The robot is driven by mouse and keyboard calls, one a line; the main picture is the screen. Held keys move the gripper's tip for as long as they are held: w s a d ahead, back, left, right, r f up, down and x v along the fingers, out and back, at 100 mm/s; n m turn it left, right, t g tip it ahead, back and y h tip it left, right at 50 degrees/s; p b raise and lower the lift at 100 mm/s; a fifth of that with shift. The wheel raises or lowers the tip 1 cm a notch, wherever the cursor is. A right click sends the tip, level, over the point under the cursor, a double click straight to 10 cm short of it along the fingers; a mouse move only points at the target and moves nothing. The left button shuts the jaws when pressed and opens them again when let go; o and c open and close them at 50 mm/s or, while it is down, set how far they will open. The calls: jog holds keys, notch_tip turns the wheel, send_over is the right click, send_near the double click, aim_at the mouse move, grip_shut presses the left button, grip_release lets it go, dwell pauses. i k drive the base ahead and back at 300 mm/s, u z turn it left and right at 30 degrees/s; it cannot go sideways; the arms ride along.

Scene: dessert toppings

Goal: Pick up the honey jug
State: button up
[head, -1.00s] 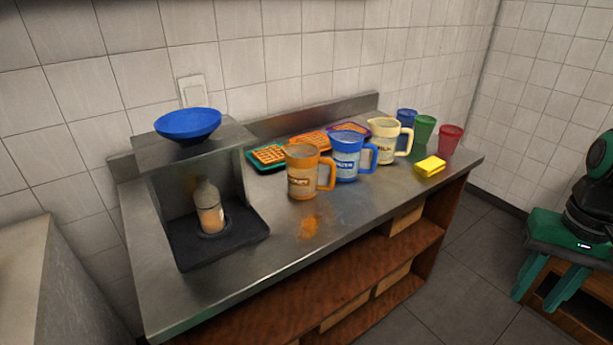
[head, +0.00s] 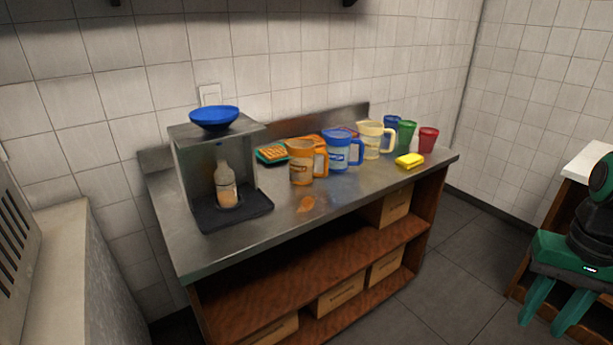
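The orange jug (head: 301,162), which I take as the honey jug, stands upright on the steel counter. Its handle points right, and its label is too small to read surely. A blue jug (head: 337,154) stands just right of it, and a cream jug (head: 370,140) stands beyond that. My gripper (head: 549,322) is at the lower right of the head view, with its two green fingers apart and nothing between them. It is far to the right of the orange jug, away from the counter.
A dispenser stand (head: 204,165) with a blue bowl (head: 214,118) and bottle (head: 226,186) is left. Waffle plates (head: 272,155) lie behind. A yellow sponge (head: 409,160) and cups (head: 428,139) are right. Floor (head: 455,270) is clear.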

aim_at(301, 152)
jog(key=z, duration=0.1)
jog(key=i, duration=1.25)
jog(key=u, duration=0.55)
